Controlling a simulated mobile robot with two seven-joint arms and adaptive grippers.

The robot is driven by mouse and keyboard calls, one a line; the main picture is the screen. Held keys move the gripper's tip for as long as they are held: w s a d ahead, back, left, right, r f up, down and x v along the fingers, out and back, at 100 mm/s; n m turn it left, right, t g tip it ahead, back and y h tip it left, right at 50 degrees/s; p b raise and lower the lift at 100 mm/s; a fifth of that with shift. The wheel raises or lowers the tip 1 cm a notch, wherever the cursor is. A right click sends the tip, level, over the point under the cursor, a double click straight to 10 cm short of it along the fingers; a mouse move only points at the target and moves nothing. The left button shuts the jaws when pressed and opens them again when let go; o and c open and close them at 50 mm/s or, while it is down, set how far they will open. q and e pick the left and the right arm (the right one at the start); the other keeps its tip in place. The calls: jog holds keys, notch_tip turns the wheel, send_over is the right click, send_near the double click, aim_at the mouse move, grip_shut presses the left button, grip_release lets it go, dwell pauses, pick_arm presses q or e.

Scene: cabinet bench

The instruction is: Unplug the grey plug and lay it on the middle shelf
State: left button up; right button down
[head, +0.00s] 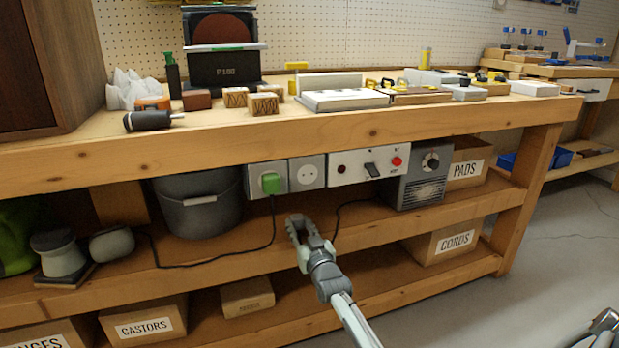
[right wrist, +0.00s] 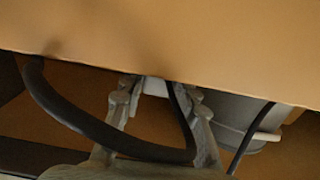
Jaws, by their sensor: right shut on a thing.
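My right gripper (head: 297,226) is low in front of the bench, at the height of the middle shelf (head: 362,222). It is shut on the grey plug, which shows in the right wrist view as a pale piece (right wrist: 155,87) between the fingers, mostly hidden. A black cable (right wrist: 110,140) loops from it, and in the head view a cable (head: 345,207) runs right toward the grey heater-like box. The right socket (head: 307,174) is empty. I cannot tell whether the plug touches the shelf. My left gripper is not in view.
A green plug (head: 270,183) sits in the left socket, its cable (head: 262,245) trailing along the shelf. A grey bucket (head: 202,215) stands left, the grey box (head: 420,180) right. A CORDS box (head: 425,247) is further right. Mid-shelf is mostly free.

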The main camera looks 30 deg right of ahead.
jog(key=shift+s+a+f, duration=0.1)
jog(key=shift+s+f, duration=0.05)
jog(key=shift+f, duration=0.45)
jog(key=shift+s+a+f, duration=0.1)
jog(key=shift+f, duration=0.5)
jog(key=c, duration=1.6)
grip_release()
jog(key=o, duration=0.3)
jog(key=shift+d+f, duration=0.1)
jog(key=shift+f, duration=0.1)
jog(key=shift+o, duration=1.2)
jog(key=shift+r, duration=0.15)
jog(key=shift+w+r, duration=0.1)
jog(key=shift+d+r, duration=0.1)
jog(key=o, duration=0.4)
jog(key=shift+r, duration=0.1)
